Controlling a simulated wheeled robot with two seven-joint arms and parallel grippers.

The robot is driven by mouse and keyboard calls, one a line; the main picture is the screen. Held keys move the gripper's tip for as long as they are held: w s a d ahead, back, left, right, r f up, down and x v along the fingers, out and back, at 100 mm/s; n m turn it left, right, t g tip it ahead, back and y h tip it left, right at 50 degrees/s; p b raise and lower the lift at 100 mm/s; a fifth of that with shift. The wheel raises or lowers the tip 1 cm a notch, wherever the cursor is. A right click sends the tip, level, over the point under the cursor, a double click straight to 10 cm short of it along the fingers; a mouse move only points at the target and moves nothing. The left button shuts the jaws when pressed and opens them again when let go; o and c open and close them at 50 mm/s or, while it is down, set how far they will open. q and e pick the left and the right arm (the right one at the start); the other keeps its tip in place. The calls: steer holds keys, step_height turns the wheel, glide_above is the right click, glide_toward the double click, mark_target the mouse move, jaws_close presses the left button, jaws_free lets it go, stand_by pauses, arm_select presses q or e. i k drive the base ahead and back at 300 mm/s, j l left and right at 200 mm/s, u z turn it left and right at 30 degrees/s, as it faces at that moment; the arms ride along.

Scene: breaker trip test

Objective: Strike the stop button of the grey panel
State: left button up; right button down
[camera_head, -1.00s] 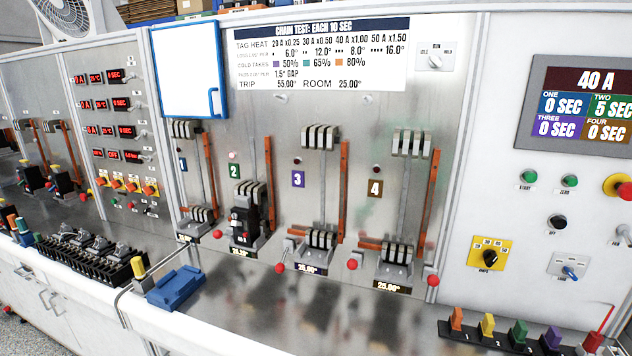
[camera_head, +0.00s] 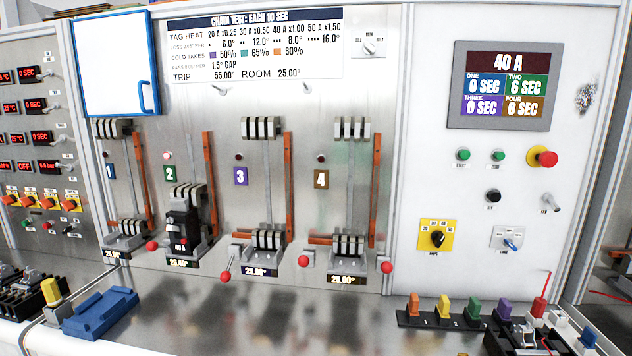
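The grey panel (camera_head: 474,216) stands at the right, with a display (camera_head: 503,86) at its top reading 40 A. Its stop button looks to be the red mushroom head (camera_head: 547,159) on a yellow ring, below the display's right corner. Nothing covers it. Neither of my grippers is in view.
Green buttons (camera_head: 463,155), a black knob (camera_head: 493,196) and a yellow-plated selector (camera_head: 437,237) share the panel. Numbered breaker bays stand to the left; a black breaker (camera_head: 183,226) sits in bay 2. A rack of coloured pieces (camera_head: 444,312) lies on the bench below.

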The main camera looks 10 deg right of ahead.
mark_target(548, 159)
steer(key=z, duration=1.45)
